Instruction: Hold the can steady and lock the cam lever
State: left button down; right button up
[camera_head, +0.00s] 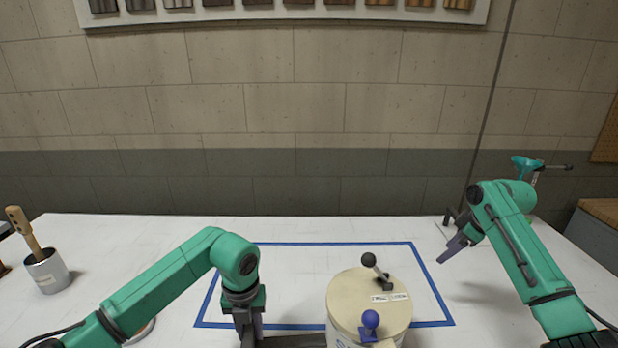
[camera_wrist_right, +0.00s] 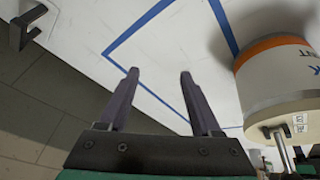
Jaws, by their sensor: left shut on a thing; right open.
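The can (camera_head: 341,325) has a cream lid (camera_head: 350,293) and stands at the front of the blue-outlined area. A lever with a black ball knob (camera_head: 368,260) tilts up from a dark base on the lid's far side, beside small white labels. A blue ball knob (camera_head: 370,320) sits at the lid's near edge. I cannot tell which is the cam lever. My left gripper (camera_head: 250,333) points down, left of the can, shut on a dark bar (camera_head: 292,341) that reaches toward the can. My right gripper (camera_wrist_right: 159,75) is open and empty, apart from the can (camera_wrist_right: 270,75).
A blue tape rectangle (camera_head: 330,243) marks the white table (camera_head: 130,232). A metal cup (camera_head: 47,272) with a wooden-handled tool stands at left. A teal tool (camera_head: 527,166) stands behind my right arm. The table behind the can is clear.

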jog(key=s+a+r+n+g, duration=0.1)
jog(key=a+r+n, duration=0.1)
jog(key=a+r, duration=0.4)
jog(key=a+r+n+g, duration=0.1)
jog(key=a+r+n, duration=0.2)
jog(key=a, duration=0.5)
notch_tip(320, 180, up, 7)
jog(key=n+g+h, duration=0.2)
jog(key=n, duration=0.2)
send_over(370, 254)
jog(key=shift+a+r, duration=0.1)
jog(key=shift+r, duration=0.05)
jog(key=shift+n, duration=0.3)
notch_tip(370, 254, down, 10)
jog(key=shift+f, duration=0.1)
jog(key=shift+c, duration=0.3)
grip_shut()
